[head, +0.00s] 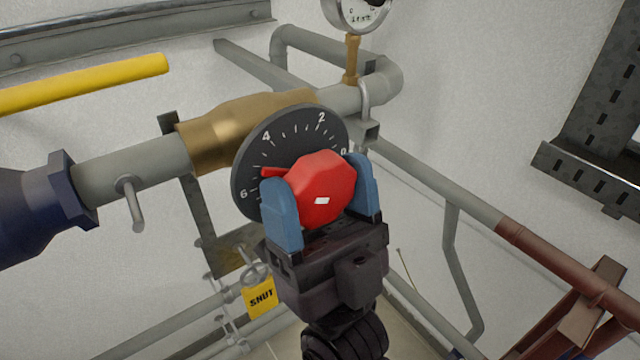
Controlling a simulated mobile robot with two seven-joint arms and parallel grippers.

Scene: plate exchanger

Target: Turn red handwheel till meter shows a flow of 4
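The red handwheel (322,185) sits in front of a round dark grey meter dial (252,160) on a brass valve body (232,130). The dial has white marks, with 0, 2, 4 and 6 readable. A red pointer (270,171) sticks out left of the wheel, between the 4 and the 6. My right gripper (318,174) comes from below, its two blue fingers on either side of the handwheel and seemingly touching it. Part of the dial is hidden behind the wheel and fingers. My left gripper is not in view.
A round gauge (356,12), cut off at the top, stands on a brass stem. Grey pipes run around the valve. A yellow bar (90,85) is at the upper left. A yellow "SHUT" tag (261,298) hangs below, near a small grey handwheel (255,273).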

